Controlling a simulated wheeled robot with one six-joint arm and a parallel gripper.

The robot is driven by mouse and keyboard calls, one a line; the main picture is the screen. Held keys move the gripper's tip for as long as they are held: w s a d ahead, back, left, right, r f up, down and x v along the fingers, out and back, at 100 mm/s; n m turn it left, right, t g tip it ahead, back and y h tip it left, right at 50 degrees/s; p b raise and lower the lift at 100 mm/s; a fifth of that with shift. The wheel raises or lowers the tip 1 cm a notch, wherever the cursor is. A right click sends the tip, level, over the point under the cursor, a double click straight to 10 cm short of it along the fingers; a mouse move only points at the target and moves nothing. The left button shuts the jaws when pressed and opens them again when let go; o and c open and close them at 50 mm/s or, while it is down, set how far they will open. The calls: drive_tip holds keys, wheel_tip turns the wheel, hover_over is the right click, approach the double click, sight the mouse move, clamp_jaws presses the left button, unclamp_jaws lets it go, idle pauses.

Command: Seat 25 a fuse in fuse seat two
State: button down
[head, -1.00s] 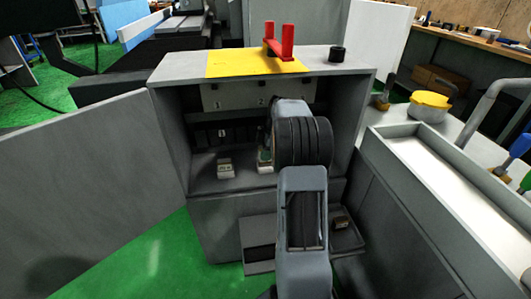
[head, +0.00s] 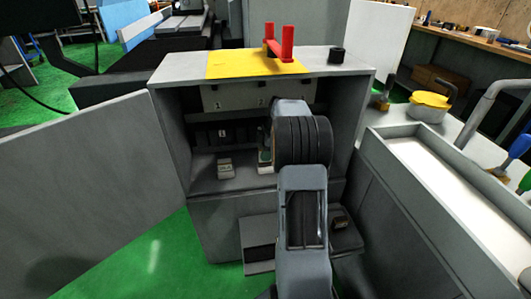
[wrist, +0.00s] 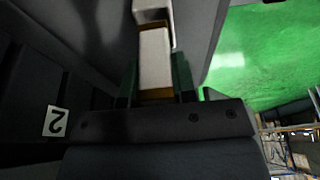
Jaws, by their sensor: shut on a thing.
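A fuse (wrist: 155,52) with a pale body and brass-coloured ends sits between the green fingertips of my gripper (wrist: 157,80) in the wrist view. My gripper is shut on it. A pale block (wrist: 150,9) lies right beyond the fuse's far end; I cannot tell whether they touch. A label "2" (wrist: 55,121) is at the left. In the head view my gripper (head: 264,156) is inside the open cabinet, just above the pale second fuse seat (head: 265,169). My arm hides part of that seat and the fuse. Another pale seat (head: 225,167) stands left of it, under label 1.
The grey cabinet (head: 172,130) has side walls and a top close around my arm. On top are a yellow plate (head: 230,64), a red bracket (head: 279,42) and a black knob (head: 337,54). An open door stands left.

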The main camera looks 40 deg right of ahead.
drive_tip(key=shift+f+b, duration=0.95)
drive_tip(key=shift+f, duration=0.55)
drive_tip(key=c, duration=0.8)
unclamp_jaws()
drive_tip(key=shift+c, duration=0.2)
drive_tip(key=p+v, duration=0.2)
drive_tip(key=v, duration=0.5)
drive_tip(key=shift+d+r+p, duration=0.1)
drive_tip(key=shift+r+p, duration=0.15)
drive_tip(key=shift+p, duration=0.15)
drive_tip(key=shift+s, duration=0.1)
